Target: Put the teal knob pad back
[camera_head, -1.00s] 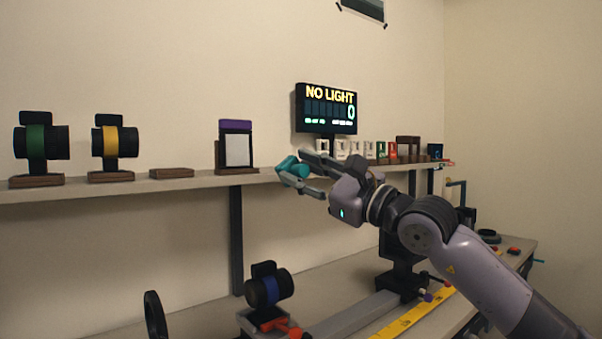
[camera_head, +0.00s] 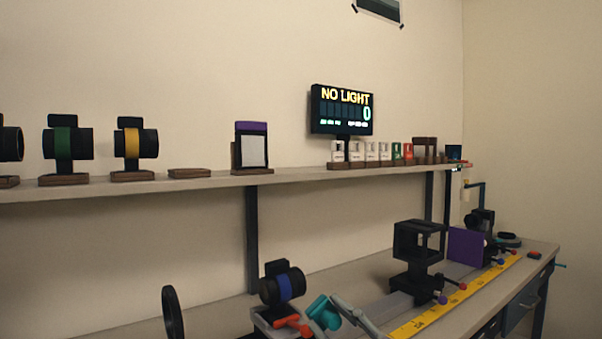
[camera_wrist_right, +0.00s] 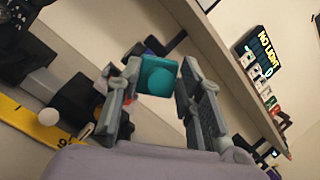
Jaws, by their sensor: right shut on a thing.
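The teal knob pad (camera_head: 323,312) is held in my right gripper (camera_head: 345,313), low in the head view over the bench, just right of the blue-banded lens holder (camera_head: 283,286). In the right wrist view the teal pad (camera_wrist_right: 157,76) sits between the two grey fingers of the gripper (camera_wrist_right: 155,85), which are shut on it. An orange-red knob (camera_head: 292,323) shows at the foot of the blue-banded holder, just left of the teal pad. Whether the pad touches anything besides the fingers cannot be told. My left gripper is out of view.
A long rail with a yellow ruler (camera_head: 446,304) runs along the bench. A black frame holder (camera_head: 418,253) and a purple panel (camera_head: 467,246) stand on the rail. The shelf (camera_head: 218,181) above carries lenses and cards. A black ring (camera_head: 173,313) stands at the front left.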

